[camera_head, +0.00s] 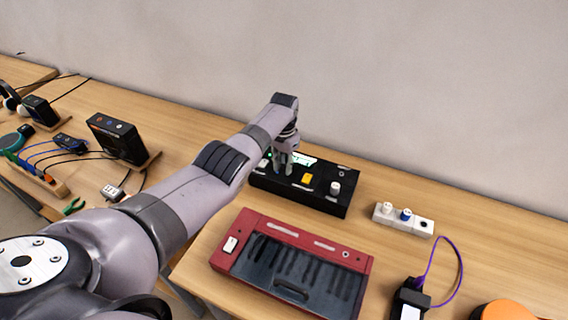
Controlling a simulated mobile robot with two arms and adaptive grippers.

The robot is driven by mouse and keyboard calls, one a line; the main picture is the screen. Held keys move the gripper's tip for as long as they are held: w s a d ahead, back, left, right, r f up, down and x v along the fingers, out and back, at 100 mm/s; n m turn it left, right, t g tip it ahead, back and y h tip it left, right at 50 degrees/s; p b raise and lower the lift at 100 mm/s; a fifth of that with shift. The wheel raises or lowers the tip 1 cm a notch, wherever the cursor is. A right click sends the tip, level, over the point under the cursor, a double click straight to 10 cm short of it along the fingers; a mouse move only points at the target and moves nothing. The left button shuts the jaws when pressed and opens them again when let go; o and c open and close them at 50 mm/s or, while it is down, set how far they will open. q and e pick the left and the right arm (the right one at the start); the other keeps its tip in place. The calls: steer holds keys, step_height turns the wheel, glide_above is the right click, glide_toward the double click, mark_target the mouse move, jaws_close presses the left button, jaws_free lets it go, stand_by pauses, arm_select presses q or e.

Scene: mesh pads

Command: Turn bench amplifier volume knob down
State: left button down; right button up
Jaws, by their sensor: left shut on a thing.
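The bench amplifier (318,199) appears to be the black box on the wooden bench. It has a lit green-white display, a yellow button (306,178) and a white knob (335,188) near its right end. My left gripper (283,170) points down onto the top of the box, left of the yellow button. It is shut on a knob there, which the fingers mostly hide. Which way that knob points cannot be seen. My right gripper is out of view.
A red keyboard-like unit (262,232) lies in front of the box. A white power strip (380,217) with plugs is to its right, near a black device (411,300) with a purple cable. Another black box (118,138) and cables are at left. The wall is behind.

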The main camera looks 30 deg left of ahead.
mark_target(284, 166)
arm_select(q)
steer(key=n, duration=0.5)
steer(key=shift+w+r, duration=0.1)
steer(key=shift+r, duration=0.05)
stand_by(0.3)
steer(key=c, duration=1.4)
jaws_free()
steer(key=shift+o, duration=0.2)
step_height(284, 166, up, 12)
